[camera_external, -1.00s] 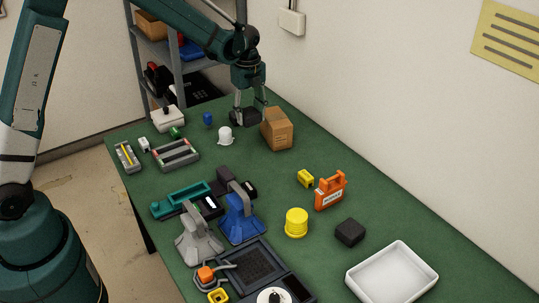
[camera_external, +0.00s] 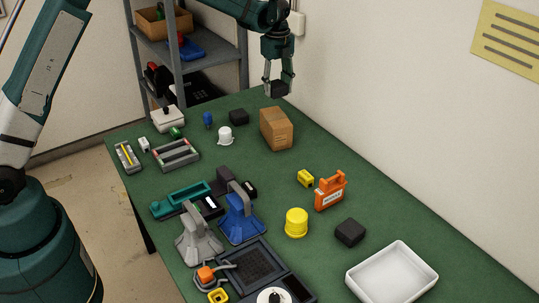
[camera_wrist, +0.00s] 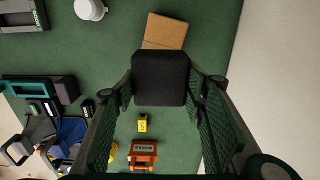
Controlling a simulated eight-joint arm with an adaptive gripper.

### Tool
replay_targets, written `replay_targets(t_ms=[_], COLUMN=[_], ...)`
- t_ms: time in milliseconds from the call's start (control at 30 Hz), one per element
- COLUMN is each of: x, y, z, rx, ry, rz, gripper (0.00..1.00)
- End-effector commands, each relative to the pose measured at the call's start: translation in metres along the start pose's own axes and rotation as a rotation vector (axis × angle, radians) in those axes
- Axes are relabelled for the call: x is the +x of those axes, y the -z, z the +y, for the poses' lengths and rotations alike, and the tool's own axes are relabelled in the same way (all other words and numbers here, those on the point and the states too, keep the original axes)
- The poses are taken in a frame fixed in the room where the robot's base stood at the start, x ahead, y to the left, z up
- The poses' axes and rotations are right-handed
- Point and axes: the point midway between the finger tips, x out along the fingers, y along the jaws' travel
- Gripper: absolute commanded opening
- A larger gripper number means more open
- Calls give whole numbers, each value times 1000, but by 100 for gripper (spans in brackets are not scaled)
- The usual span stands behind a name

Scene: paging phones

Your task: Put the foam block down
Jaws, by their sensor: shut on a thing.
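My gripper (camera_external: 278,80) is shut on a black foam block (camera_external: 279,89) and holds it in the air above the table's far end, behind and above the cardboard box (camera_external: 276,129). In the wrist view the foam block (camera_wrist: 160,78) sits between the two fingertips and covers part of the box (camera_wrist: 165,32). A similar dark block (camera_external: 239,117) lies on the green table (camera_external: 320,146), left of the box. Another dark block (camera_external: 350,232) lies nearer, between the yellow round container (camera_external: 296,222) and the white tray (camera_external: 392,273).
A white cup (camera_external: 225,135) and a blue item (camera_external: 208,120) stand left of the box. An orange case (camera_external: 330,190) and a small yellow block (camera_external: 305,178) are nearer. The wall is close on the right; a grey shelf (camera_external: 172,40) stands behind. Table right of the box is clear.

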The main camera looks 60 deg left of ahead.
Motion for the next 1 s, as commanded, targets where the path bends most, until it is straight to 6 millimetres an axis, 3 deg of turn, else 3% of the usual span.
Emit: replay_targets(t_ms=[267, 700, 1000], x=[6, 58, 63], y=[0, 0, 0], z=[0, 0, 0], rx=[0, 0, 0], ry=[0, 0, 0], rz=[0, 0, 0], gripper=[34, 34, 34])
